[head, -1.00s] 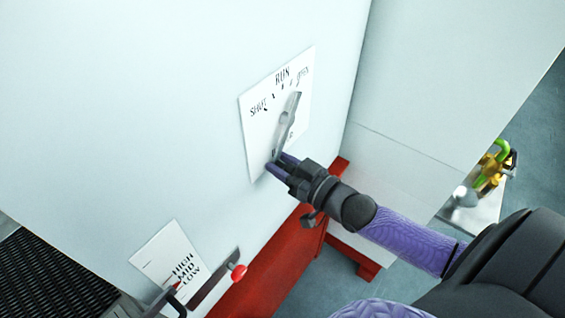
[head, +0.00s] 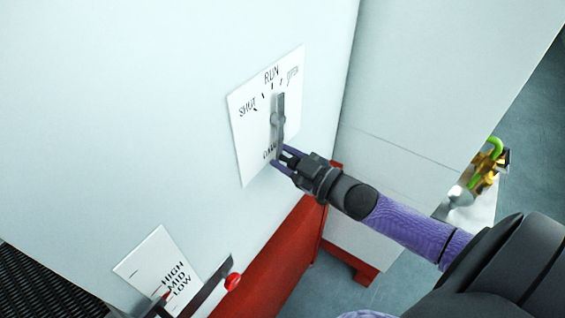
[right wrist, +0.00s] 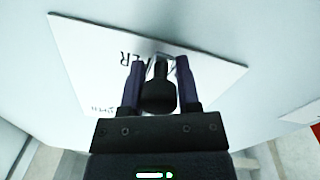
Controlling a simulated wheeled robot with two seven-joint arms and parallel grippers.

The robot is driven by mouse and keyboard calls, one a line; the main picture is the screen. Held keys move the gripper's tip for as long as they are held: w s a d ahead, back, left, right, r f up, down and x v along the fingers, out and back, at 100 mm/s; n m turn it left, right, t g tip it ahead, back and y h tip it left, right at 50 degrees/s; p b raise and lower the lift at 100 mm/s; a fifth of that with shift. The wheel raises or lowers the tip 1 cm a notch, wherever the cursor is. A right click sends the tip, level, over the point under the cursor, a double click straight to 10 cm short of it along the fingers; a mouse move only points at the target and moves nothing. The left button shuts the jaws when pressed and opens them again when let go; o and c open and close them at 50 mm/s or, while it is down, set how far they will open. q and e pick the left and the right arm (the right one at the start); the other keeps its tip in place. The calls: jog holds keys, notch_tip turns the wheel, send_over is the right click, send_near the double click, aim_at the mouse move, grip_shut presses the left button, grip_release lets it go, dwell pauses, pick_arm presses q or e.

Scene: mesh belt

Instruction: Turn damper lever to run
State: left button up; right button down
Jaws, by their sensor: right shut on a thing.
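The damper lever (head: 278,118) is a grey metal bar on a white label plate (head: 245,150) fixed to the pale cabinet wall. The plate is marked SHUT, RUN and OPEN along an arc. The lever's upper tip lies below the RUN mark, perhaps slightly to its right. My right gripper (head: 281,160) is at the lever's lower end, its purple fingers shut on it. In the right wrist view the two fingers (right wrist: 157,85) flank a dark knob (right wrist: 158,93) in front of the plate. My left gripper is not in view.
A dark mesh belt (head: 25,285) is at far left. A red base frame (head: 275,260) runs below. Green and yellow fittings (head: 490,165) stand at right.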

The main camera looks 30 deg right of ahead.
jog(key=shift+w+d+n, duration=0.1)
jog(key=shift+d+n, duration=0.15)
jog(key=shift+n, duration=0.15)
jog(key=shift+c, duration=1.7)
grip_release()
jog(key=v, duration=1)
